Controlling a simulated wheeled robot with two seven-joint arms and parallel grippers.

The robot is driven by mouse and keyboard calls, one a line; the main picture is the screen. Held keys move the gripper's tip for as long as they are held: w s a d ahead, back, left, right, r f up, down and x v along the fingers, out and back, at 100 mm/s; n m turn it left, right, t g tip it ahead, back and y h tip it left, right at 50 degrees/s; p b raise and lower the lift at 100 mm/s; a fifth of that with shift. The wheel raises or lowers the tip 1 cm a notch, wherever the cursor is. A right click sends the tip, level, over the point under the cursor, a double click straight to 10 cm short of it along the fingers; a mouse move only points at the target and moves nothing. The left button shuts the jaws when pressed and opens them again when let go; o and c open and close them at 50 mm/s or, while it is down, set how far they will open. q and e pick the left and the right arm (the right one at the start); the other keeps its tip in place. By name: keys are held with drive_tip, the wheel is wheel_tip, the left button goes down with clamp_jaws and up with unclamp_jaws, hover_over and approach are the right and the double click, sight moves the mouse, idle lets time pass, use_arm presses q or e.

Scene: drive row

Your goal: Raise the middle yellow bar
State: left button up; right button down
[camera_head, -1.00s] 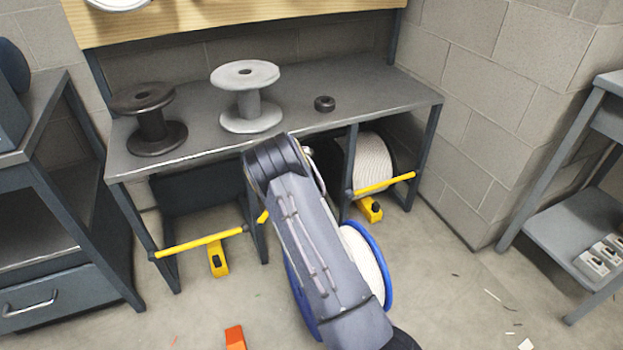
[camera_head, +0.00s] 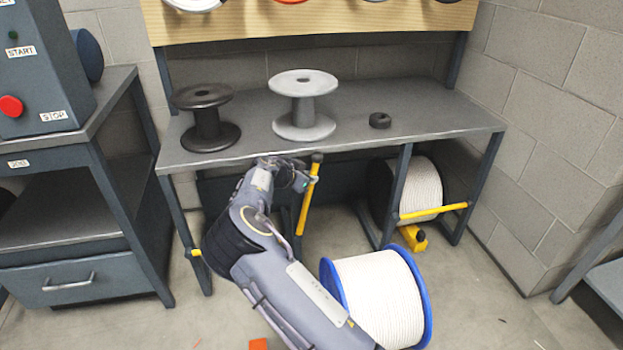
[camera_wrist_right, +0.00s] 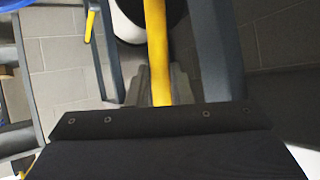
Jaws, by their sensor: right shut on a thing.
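The middle yellow bar (camera_head: 309,200) stands nearly upright, slightly tilted, under the front of the grey bench, its dark-tipped end near the bench top's edge. My right gripper (camera_head: 303,182) is shut on it near its upper part. In the right wrist view the bar (camera_wrist_right: 157,45) runs between the two fingers (camera_wrist_right: 162,86). The right yellow bar (camera_head: 435,211) lies level across the right bay. Only a short end of the left yellow bar (camera_head: 196,252) shows; my arm hides the rest. My left gripper is not in view.
A blue-rimmed spool of white rope (camera_head: 380,300) stands on the floor beside my right arm. Another white rope spool (camera_head: 415,188) sits in the right bay. A black spool (camera_head: 207,120), a grey spool (camera_head: 303,105) and a black ring (camera_head: 380,120) are on the bench (camera_head: 440,113).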

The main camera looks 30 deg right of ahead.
drive_tip(key=shift+f, duration=0.1)
drive_tip(key=c, duration=1.3)
unclamp_jaws()
drive_tip(key=p+v, duration=0.2)
drive_tip(key=v, duration=0.5)
drive_tip(key=shift+a+r, duration=0.2)
drive_tip(key=shift+a, duration=0.1)
drive_tip(key=shift+s, duration=0.1)
